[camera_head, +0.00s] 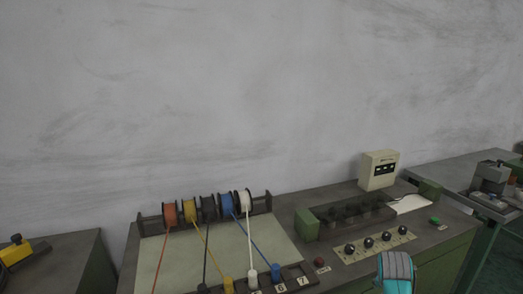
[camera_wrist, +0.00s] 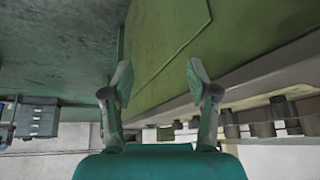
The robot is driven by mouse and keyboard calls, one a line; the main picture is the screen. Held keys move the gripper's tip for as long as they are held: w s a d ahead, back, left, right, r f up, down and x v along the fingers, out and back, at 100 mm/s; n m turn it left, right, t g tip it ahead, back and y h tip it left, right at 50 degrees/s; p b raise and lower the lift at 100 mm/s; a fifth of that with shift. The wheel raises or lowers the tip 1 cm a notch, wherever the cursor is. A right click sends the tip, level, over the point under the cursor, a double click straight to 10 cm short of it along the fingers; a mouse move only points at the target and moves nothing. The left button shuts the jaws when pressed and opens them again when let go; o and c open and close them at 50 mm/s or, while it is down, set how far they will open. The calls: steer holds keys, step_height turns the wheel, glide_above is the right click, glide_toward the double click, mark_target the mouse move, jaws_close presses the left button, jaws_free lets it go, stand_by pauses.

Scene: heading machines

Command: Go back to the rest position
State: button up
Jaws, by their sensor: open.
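My gripper (camera_wrist: 158,76) shows in the wrist view with its two fingers spread wide apart and nothing between them. Behind the fingers is a green panel (camera_wrist: 165,40), and I see no contact with it. In the head view a teal and grey part of my arm shows at the bottom right, in front of the machine bench (camera_head: 445,256). My fingers cannot be made out in the head view.
The bench carries several coloured wire spools (camera_head: 170,214), a row of black knobs (camera_head: 368,243), a cream box (camera_head: 379,170) and a red button (camera_head: 319,262). Another bench with a grey device (camera_head: 490,180) stands at the right. A yellow object (camera_head: 14,249) lies at the left. The wall behind is bare.

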steer(key=s+a+f+n+t+y, duration=0.1)
steer(key=s+a+f+n+t, duration=0.1)
steer(key=s+a+f, duration=0.55)
steer(key=s+a+f+n+t, duration=0.2)
steer(key=s+a+f, duration=0.2)
steer(key=s+f, duration=0.65)
steer(key=s+a+r+n+t+y, duration=0.1)
steer(key=s+a, duration=0.2)
steer(key=s, duration=0.6)
steer(key=s+a+r+n+t, duration=0.1)
steer(key=s+a+r, duration=0.15)
steer(key=s, duration=0.65)
steer(key=s+a+r+n+t+y, duration=0.1)
steer(key=s+a+r+t, duration=0.3)
steer(key=s+r, duration=1.5)
steer(key=shift+s+n+y, duration=0.4)
steer(key=shift+s+n, duration=0.2)
steer(key=shift+n, duration=0.2)
steer(key=shift+f, duration=0.1)
